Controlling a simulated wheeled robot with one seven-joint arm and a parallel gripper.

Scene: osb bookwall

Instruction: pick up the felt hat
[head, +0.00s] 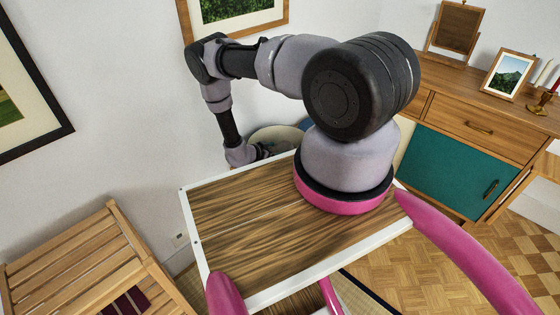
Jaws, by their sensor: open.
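I cannot make out the felt hat for sure in the head view. A pale rounded thing (275,133) shows behind my arm, near the wall. My arm and the wooden top in front hide much of it, and I cannot tell what it is. My gripper (274,149) is at the low end of the arm, just in front of this pale thing. It is small, dark and partly hidden by the wooden top's far edge. It is open, and I see nothing held in it. I cannot tell whether it touches the pale thing.
A slatted wooden bench (75,260) stands at the lower left. A wooden sideboard (470,125) with a green door (460,170) stands at the right, with a mirror (458,28), a framed photo (508,72) and candles (545,85) on top. Parquet floor (440,255) is clear before it.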

